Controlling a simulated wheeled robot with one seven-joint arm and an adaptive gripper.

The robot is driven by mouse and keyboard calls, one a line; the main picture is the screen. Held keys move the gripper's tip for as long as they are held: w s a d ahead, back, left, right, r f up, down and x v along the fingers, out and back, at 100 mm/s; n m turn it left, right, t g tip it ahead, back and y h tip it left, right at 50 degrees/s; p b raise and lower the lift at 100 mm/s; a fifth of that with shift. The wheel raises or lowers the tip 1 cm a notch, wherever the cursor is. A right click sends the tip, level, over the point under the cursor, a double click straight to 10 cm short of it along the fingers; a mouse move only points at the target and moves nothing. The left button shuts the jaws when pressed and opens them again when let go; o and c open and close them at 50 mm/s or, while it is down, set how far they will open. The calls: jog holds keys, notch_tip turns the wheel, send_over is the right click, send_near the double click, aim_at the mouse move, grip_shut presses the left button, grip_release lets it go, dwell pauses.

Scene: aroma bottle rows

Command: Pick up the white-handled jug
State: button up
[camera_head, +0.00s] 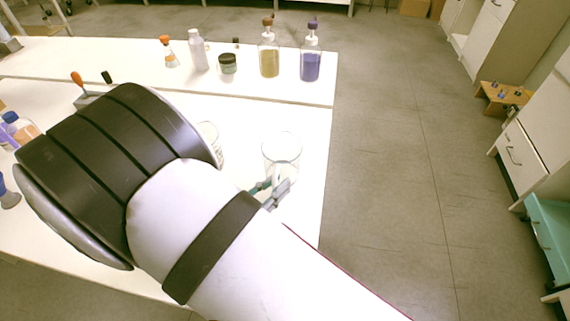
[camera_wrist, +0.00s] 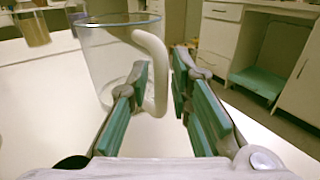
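The clear glass jug (camera_head: 281,150) stands upright on the front white table near its right edge. In the wrist view the jug (camera_wrist: 105,60) fills the upper left, and its thick white handle (camera_wrist: 158,65) faces me. My gripper (camera_wrist: 162,85) is open, with its teal-padded fingers on either side of the handle's lower part. The left finger looks close to the handle; a gap shows before the right finger. I cannot tell whether either touches. In the head view my gripper (camera_head: 270,190) is at the jug's near side, and the handle is hard to make out.
Another clear vessel (camera_head: 210,140) stands left of the jug, partly hidden by my arm. A rear white table (camera_head: 130,62) holds an amber bottle (camera_head: 269,54), a purple bottle (camera_head: 310,60), a dark-lidded jar (camera_head: 227,64) and a white bottle (camera_head: 198,50). Open floor lies to the right.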

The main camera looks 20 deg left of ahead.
grip_shut()
jog(key=shift+r, duration=0.2)
